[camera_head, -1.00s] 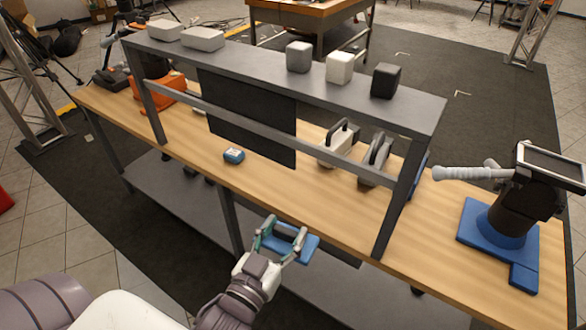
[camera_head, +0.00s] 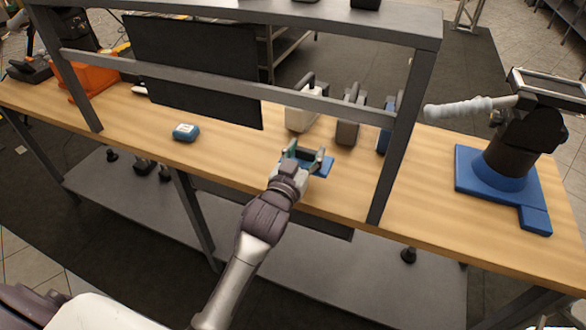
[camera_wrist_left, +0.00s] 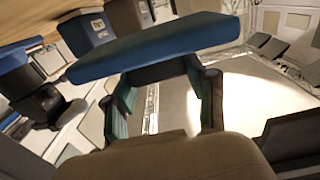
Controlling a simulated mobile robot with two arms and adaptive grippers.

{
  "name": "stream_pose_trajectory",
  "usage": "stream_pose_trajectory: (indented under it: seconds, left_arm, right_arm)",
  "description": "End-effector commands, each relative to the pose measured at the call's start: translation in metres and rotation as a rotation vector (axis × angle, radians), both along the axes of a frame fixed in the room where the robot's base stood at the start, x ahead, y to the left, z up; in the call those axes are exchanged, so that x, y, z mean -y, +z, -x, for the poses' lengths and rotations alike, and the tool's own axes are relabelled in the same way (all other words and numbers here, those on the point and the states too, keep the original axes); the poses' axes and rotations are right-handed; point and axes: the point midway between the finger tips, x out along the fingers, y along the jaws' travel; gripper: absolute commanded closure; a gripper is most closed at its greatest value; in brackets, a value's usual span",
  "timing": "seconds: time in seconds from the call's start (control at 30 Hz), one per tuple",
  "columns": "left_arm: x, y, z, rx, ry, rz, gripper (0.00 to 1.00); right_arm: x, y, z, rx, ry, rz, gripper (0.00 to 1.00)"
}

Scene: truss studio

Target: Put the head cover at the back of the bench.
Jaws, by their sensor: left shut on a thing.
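The head cover (camera_head: 325,167), as I take the flat blue slab to be, is in my left gripper (camera_head: 306,156). In the head view it shows above the bench's front part, right of the middle. In the left wrist view the cover (camera_wrist_left: 150,46) lies across the fingertips as a long blue bar, and my left gripper (camera_wrist_left: 165,88) is shut on it. The wooden bench (camera_head: 230,177) runs across the head view; its back is partly hidden by the frame and things standing there. My right gripper is not in view.
A grey metal frame (camera_head: 368,110) with a shelf and dark panel (camera_head: 195,72) rises over the bench. Several handled cases, one white (camera_head: 297,120), stand behind my gripper. A blue-based machine (camera_head: 500,175) stands right. Bare wood lies between.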

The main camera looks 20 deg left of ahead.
Motion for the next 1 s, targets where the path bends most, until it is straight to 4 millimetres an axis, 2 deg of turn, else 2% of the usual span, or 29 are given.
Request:
stream_pose_trajectory:
  seconds: [0.03,0.23,0.43,0.87,0.9,1.0]
  left_arm:
    - [0.0,-0.011,0.0,-0.002,0.001,0.001,0.78]
    - [0.0,-0.03,0.0,0.0,0.001,0.002,0.78]
    - [0.0,-0.058,0.001,-0.001,0.0,0.0,0.78]
    - [0.0,-0.065,0.001,0.002,0.0,0.001,0.78]
    - [0.0,-0.064,0.001,0.002,0.0,0.001,0.36]
    - [0.0,-0.064,0.001,0.002,0.0,0.001,0.2]
  right_arm:
    - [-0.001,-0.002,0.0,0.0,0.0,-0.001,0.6]
    - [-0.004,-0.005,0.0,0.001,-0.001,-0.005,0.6]
    - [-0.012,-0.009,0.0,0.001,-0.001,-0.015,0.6]
    - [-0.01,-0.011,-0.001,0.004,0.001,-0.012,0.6]
    - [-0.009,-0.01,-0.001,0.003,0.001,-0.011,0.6]
    - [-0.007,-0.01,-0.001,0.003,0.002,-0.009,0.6]
